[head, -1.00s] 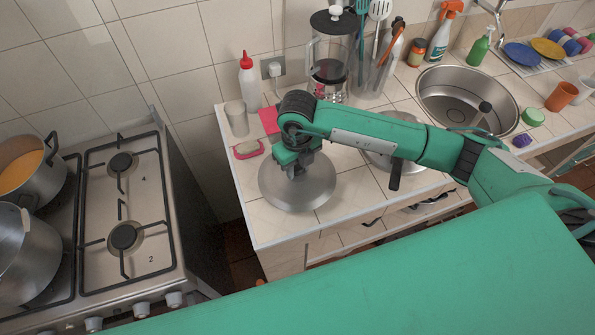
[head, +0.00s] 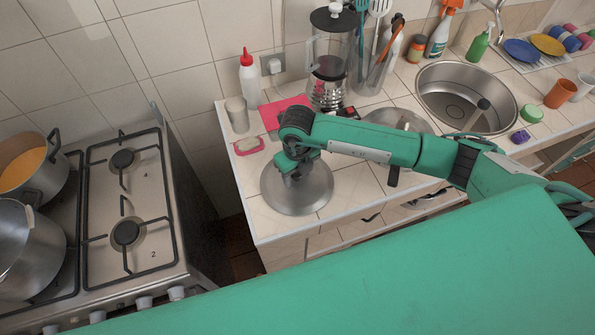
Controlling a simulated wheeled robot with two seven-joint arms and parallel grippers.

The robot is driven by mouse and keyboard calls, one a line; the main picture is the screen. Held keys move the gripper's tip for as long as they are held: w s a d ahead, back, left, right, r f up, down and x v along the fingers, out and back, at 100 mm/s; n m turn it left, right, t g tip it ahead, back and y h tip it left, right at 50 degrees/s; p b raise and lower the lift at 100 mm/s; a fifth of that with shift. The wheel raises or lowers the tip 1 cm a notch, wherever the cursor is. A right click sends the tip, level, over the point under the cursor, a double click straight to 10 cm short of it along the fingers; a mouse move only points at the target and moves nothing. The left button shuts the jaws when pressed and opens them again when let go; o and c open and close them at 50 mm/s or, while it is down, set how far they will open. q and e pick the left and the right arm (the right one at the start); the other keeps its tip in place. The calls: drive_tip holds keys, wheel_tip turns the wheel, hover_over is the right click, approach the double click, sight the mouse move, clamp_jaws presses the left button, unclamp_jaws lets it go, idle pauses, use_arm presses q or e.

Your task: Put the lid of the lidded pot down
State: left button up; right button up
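The pot lid (head: 275,203), a round grey metal disc, is low over the left end of the tiled counter and looks level. It seems to be at or very near the counter top; I cannot tell whether it touches. My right gripper (head: 296,176) points down at the lid's middle, around where its knob is. The fingertips and knob are mostly hidden by the hand, but the lid has moved with the gripper. A large metal pot (head: 40,250) stands on the stove at the lower left, cut by the picture's edge. My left gripper is out of view.
A pink sponge holder (head: 248,147), a cup (head: 238,115), a red-capped bottle (head: 249,82) and a pink cloth (head: 272,115) stand behind the lid. Another metal disc (head: 398,119) lies right. The stove (head: 150,215) is left, across a gap. A pot (head: 33,170) holds orange food.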

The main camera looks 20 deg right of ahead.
sight(297, 173)
drive_tip(key=shift+r, duration=0.1)
wheel_tip(297, 173, up, 12)
drive_tip(key=b, duration=0.4)
drive_tip(key=shift+b, duration=0.35)
